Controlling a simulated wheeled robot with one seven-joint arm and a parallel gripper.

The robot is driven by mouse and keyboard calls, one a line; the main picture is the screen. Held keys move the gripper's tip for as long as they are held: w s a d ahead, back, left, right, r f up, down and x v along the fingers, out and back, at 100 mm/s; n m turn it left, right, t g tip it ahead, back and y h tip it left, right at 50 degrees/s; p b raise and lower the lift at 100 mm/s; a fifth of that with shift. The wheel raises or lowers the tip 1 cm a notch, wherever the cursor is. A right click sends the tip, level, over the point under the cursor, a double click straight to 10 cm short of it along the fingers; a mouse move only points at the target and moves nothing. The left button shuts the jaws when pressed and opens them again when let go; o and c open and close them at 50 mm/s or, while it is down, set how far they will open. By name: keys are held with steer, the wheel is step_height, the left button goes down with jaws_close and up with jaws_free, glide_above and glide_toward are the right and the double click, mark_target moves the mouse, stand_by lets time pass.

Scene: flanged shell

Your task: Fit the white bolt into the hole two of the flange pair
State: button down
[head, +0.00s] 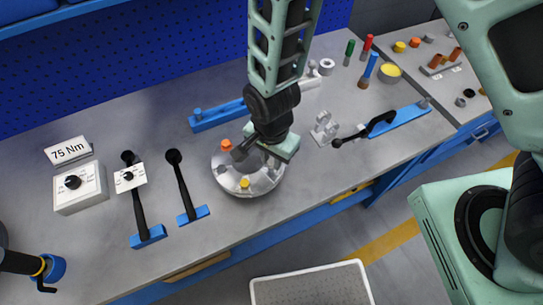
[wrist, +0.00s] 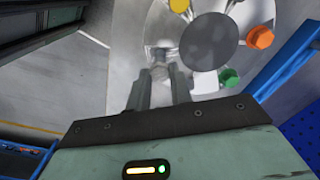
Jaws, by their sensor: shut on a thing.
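The flange pair is a round grey metal disc (head: 232,172) on the bench in the head view; it also fills the upper middle of the wrist view (wrist: 210,85). An orange bolt (head: 226,145), a yellow bolt (head: 245,184) and, in the wrist view, a green bolt (wrist: 229,77) sit around its rim. My gripper (wrist: 160,82) is over the flange's rim, its fingers shut on the pale white bolt (wrist: 160,71). The bolt's lower end blends with the metal, so I cannot tell whether it is in a hole. In the head view my gripper hides part of the flange.
Black-handled tools in blue holders (head: 195,214) stand left of the flange, near a 75 Nm sign (head: 68,151). A clear bracket (head: 324,128) and a black-handled tool (head: 365,129) lie to the right.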

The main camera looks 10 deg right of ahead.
mark_target(270, 164)
steer(key=shift+r+p, duration=1.45)
steer(key=shift+r, duration=0.5)
steer(key=shift+s+f, duration=0.1)
steer(key=shift+a+f, duration=0.1)
steer(key=shift+f, duration=0.4)
steer(key=shift+f+t+h, duration=0.3)
steer(key=shift+f, duration=0.05)
stand_by(0.5)
steer(key=shift+f+b, duration=2.1)
steer(key=shift+f, duration=1.2)
steer(key=c, duration=1.2)
jaws_free()
steer(key=shift+o, duration=0.2)
